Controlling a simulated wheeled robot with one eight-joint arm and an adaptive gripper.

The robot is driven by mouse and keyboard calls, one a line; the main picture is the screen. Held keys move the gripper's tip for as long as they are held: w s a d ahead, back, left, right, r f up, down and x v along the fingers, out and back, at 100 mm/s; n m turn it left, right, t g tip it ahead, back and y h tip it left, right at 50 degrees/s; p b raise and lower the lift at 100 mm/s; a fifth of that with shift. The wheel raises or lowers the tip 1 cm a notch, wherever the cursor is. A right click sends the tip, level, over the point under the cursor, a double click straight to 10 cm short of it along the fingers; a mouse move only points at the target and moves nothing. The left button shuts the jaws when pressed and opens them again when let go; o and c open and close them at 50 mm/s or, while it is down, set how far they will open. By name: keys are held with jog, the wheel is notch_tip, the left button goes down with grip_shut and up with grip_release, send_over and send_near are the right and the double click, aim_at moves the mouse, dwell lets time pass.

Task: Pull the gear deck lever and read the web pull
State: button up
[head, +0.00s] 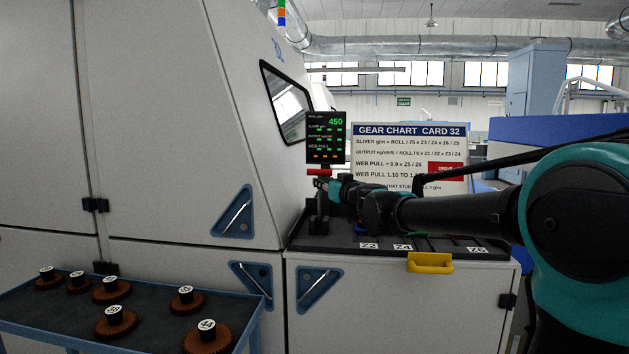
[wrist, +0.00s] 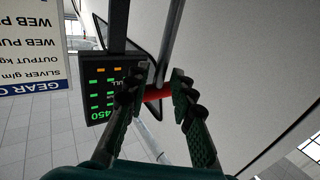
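The lever's red handle (head: 319,172) is at the top of a dark upright post on the gear deck (head: 350,243). My gripper (head: 332,186) is at the handle, partly overlapping the post. In the wrist view, the red handle (wrist: 157,93) lies between my two separated fingers (wrist: 156,88); whether they touch its ends I cannot tell. The dark display (head: 326,138) stands just behind, with a large green 450 at the top. Its web pull row is too small to read. It shows upside down in the wrist view (wrist: 104,88), partly behind the left finger.
A gear chart sign (head: 409,150) stands behind the deck, partly hidden by my arm. A yellow handle (head: 430,263) is on the deck's front edge. A blue cart (head: 130,326) with several brown gears is at lower left. The large grey machine wall (head: 155,120) is close on the left.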

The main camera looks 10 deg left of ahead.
jog(key=x, duration=0.6)
jog(key=shift+w, duration=0.25)
jog(key=shift+a, duration=0.15)
grip_shut()
